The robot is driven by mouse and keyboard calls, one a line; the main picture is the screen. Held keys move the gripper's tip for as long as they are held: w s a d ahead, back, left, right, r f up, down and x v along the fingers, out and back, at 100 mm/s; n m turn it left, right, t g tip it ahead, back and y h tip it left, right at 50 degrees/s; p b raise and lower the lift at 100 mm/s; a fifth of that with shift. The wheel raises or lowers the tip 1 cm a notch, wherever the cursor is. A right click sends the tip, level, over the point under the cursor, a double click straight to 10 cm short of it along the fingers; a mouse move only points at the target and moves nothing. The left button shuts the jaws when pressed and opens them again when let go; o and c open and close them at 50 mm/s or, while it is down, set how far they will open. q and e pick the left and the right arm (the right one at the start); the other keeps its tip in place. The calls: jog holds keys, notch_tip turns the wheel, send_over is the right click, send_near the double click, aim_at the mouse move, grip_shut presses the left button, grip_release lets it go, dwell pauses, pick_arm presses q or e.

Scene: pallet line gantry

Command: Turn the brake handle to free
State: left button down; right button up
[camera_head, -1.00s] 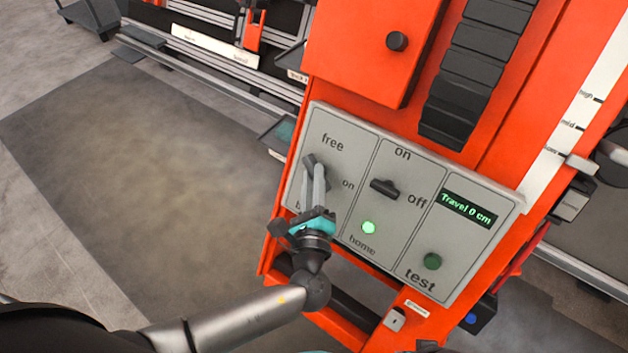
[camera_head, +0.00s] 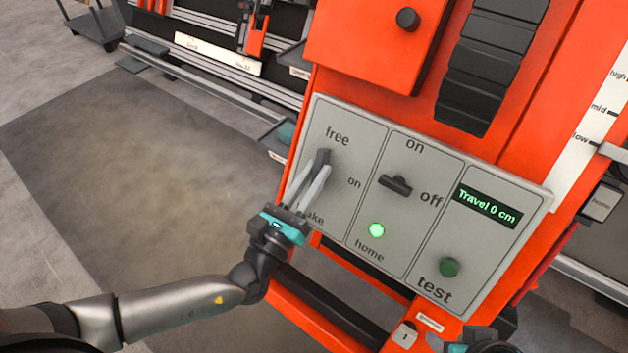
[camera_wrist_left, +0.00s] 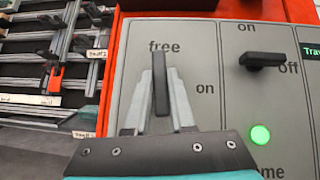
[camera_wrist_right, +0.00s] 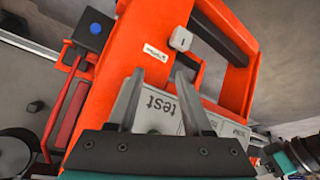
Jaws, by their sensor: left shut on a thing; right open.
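The brake handle (camera_head: 323,157) is a dark bar on the left section of the grey control panel (camera_head: 337,225). In the left wrist view the handle (camera_wrist_left: 160,85) stands upright, in line below the word "free", with "on" to its right. My left gripper (camera_head: 318,180) is shut on the handle. Its fingers lie on both sides of the bar in the left wrist view (camera_wrist_left: 160,100). The arm hides part of the "brake" label. My right gripper (camera_wrist_right: 158,88) is open and empty, pointing toward the panel's "test" corner; only part of it shows at the head view's bottom edge.
The panel also carries a dark on/off switch (camera_head: 396,185), a lit green home lamp (camera_head: 376,230), a green test button (camera_head: 449,267) and a display (camera_head: 487,205) reading "Travel 0 cm". The orange gantry frame (camera_head: 530,110) surrounds it. Open floor lies left.

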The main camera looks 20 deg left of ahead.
pick_arm(q)
jog(key=shift+m+h+b, duration=0.4)
jog(key=shift+m+h, duration=0.3)
jog(key=shift+m, duration=0.2)
jog(key=shift+w+m+g+h, duration=0.1)
jog(key=shift+m+g+h, duration=0.2)
jog(key=shift+m, duration=0.2)
pick_arm(e)
jog(key=shift+w+a+f+t+y, duration=0.3)
jog(key=shift+w+a+t, duration=0.35)
jog(key=shift+w+a, duration=0.2)
jog(key=shift+w+a+f+t+y, duration=0.3)
jog(key=shift+w+a+t, duration=0.35)
jog(key=shift+w+a, duration=0.15)
pick_arm(q)
jog(key=shift+r, duration=0.1)
jog(key=c, duration=0.8)
grip_release()
jog(key=shift+o, duration=0.2)
jog(key=p+v, duration=0.1)
jog(key=v, duration=1.4)
pick_arm(e)
jog(key=s+d+g+h, duration=0.1)
jog(key=s+d+g, duration=0.1)
jog(key=s+d, duration=0.1)
jog(key=shift+s+d+r+g, duration=0.15)
jog(key=shift+r+g, duration=0.05)
jog(key=shift+g, duration=0.2)
